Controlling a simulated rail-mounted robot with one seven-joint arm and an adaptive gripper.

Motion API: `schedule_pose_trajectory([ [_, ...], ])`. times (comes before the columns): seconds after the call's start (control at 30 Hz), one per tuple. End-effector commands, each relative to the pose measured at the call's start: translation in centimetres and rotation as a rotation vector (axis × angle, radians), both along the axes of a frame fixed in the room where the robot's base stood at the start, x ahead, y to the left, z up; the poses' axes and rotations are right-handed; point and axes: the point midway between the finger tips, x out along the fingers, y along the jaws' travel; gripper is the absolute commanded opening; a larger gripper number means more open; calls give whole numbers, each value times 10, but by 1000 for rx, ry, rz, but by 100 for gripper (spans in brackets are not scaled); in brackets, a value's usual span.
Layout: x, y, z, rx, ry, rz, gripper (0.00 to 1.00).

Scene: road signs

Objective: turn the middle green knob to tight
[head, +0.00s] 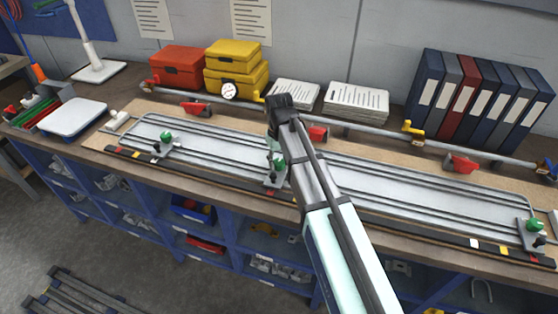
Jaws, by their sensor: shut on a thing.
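A long grey metal frame (220,152) lies along the workbench, with three green knobs on it. The middle green knob (279,163) shows partly beside my arm. The left green knob (166,136) and the right green knob (534,224) stand clear near the frame's ends. My arm reaches up from the bottom right and bends down at its top. My gripper (275,152) points down at the middle knob, is mostly hidden by my arm, and is shut on that knob. The fingertips and the knob's turn angle cannot be made out.
A grey rail (370,133) with red and yellow clamps runs behind the frame. Red (178,66) and yellow (236,68) boxes, paper stacks (355,102) and a row of binders (478,98) stand behind it. A white tray (72,117) lies at the left.

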Motion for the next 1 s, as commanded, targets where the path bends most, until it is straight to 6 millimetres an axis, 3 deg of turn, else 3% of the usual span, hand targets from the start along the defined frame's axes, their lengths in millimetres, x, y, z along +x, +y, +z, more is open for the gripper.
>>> schedule_pose_trajectory([
  [0.27, 0, 0, -1, 0, 1, -172, 8],
  [1.0, 0, 0, -1, 0, 1, -869, 8],
])
